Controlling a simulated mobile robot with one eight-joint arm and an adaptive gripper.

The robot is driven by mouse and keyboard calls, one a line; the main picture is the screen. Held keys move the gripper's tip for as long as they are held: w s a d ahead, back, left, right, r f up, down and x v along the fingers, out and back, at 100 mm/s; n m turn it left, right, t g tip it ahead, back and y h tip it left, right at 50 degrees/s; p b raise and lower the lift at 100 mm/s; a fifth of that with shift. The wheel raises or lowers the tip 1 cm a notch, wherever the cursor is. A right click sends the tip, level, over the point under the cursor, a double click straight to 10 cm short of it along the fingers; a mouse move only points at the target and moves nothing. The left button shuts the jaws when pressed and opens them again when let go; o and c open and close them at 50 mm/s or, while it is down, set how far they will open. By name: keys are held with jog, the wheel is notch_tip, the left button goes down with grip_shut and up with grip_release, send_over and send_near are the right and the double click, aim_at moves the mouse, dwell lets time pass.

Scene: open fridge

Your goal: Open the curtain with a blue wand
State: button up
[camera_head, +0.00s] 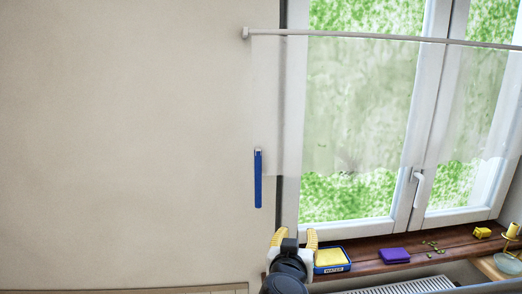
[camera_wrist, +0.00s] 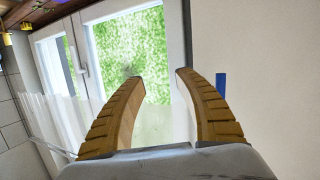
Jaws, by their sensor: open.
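The sheer white curtain (camera_head: 345,105) hangs from a rod and covers the upper part of the window. The blue wand (camera_head: 258,178) hangs upright at the curtain's left edge, against the beige wall. My gripper (camera_head: 295,236) is below and right of the wand in the head view, in front of the sill's left end. Its yellow fingers are apart with nothing between them. In the wrist view my gripper (camera_wrist: 160,76) points towards the window, and the blue wand (camera_wrist: 221,86) shows just right of the right finger, partly hidden behind it.
The curtain rod (camera_head: 390,38) runs along the top. The wooden sill (camera_head: 370,262) holds a blue-rimmed box with a yellow top (camera_head: 331,260), a purple block (camera_head: 394,255) and a yellow item (camera_head: 482,232). A window handle (camera_head: 417,188) sticks out. The wall left of the wand is bare.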

aim_at(258, 188)
jog(key=a+r+t+y+p, duration=0.35)
jog(key=a+r, duration=0.35)
jog(key=a, duration=0.4)
jog(key=shift+n+g+h, duration=0.25)
jog(key=shift+n+h, duration=0.15)
jog(key=shift+h, duration=0.05)
jog(key=w, duration=1.1)
jog(key=shift+w+d, duration=0.2)
jog(key=shift+d, duration=0.2)
grip_shut()
